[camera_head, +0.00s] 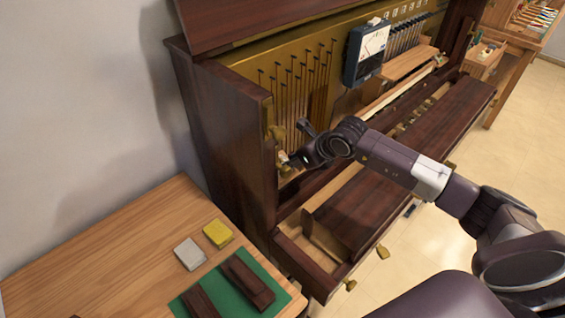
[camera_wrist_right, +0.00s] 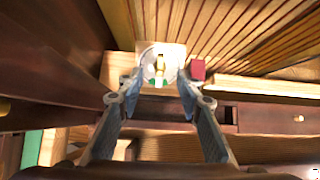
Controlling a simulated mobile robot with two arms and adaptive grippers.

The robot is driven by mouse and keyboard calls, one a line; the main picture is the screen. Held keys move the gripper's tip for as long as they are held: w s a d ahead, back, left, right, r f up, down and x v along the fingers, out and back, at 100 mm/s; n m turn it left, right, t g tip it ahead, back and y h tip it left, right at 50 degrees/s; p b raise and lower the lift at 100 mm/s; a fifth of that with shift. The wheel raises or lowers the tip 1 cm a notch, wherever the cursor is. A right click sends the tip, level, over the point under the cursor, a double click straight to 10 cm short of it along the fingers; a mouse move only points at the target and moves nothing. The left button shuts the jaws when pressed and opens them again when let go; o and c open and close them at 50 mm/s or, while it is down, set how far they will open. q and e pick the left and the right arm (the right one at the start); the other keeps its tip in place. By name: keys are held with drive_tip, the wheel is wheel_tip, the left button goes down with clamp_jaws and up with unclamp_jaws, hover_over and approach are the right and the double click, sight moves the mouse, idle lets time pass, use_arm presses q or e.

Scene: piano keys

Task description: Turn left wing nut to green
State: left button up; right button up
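In the right wrist view a round white dial (camera_wrist_right: 150,62) is mounted on a light wooden block. A brass wing nut (camera_wrist_right: 160,64) stands upright at its middle. A small green patch (camera_wrist_right: 159,82) shows just below the nut. My right gripper (camera_wrist_right: 160,80) is open, with one finger on each side of the dial and gaps between the fingers and the nut. In the head view my right gripper (camera_head: 295,144) is at the left inner side of the open piano and mostly hides the dial. My left gripper is not in view.
A red block (camera_wrist_right: 197,70) sits just right of the dial. The dark piano side panel (camera_head: 235,130) rises close to the gripper. A blue meter (camera_head: 367,50) hangs further right. A wooden table (camera_head: 120,240) with yellow and grey blocks stands at the lower left.

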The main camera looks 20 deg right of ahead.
drive_tip(key=p+v, duration=0.3)
drive_tip(key=v, duration=0.5)
drive_tip(key=shift+p, duration=0.3)
idle(0.3)
idle(0.5)
